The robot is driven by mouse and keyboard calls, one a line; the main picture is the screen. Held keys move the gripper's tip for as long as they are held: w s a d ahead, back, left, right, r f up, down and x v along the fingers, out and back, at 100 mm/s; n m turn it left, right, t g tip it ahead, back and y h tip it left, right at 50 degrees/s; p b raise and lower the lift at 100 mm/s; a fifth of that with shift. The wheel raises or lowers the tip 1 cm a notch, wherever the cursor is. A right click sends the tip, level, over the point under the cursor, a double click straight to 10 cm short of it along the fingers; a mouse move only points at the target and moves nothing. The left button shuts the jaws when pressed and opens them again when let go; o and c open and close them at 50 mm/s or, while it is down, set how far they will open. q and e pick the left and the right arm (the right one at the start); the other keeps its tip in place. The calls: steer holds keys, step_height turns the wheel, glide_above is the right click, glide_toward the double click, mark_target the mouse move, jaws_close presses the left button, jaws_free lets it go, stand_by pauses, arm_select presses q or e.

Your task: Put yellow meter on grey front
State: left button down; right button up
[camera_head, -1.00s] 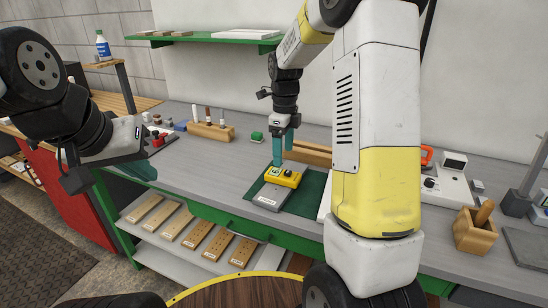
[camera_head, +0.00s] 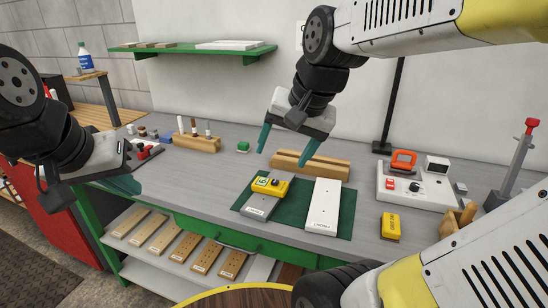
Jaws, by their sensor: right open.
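A yellow meter (camera_head: 271,185) with a small display and dark knob sits on the far part of a grey board (camera_head: 258,206). The board lies on a dark green mat (camera_head: 290,212), and its near end with a small label is bare. A white board (camera_head: 323,206) lies to its right, also labelled and empty. My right gripper (camera_head: 286,154) is open and empty above and behind the meter, its teal fingers spread apart and clear of it. My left gripper (camera_head: 122,185) is low at the left bench edge, away from the boards; its finger gap is hidden.
A second yellow device (camera_head: 391,227) lies right of the mat. A white unit (camera_head: 415,187) with an orange part stands behind it. A wooden rail (camera_head: 312,164) lies behind the boards, and a green block (camera_head: 243,146) to its left. A green shelf (camera_head: 192,49) hangs above.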

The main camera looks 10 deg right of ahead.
steer(key=s+n, duration=0.3)
steer(key=s+n+t, duration=0.1)
steer(key=n, duration=0.1)
steer(key=shift+s+a+f, duration=0.25)
steer(key=shift+a+f, duration=0.05)
steer(key=shift+f, duration=0.05)
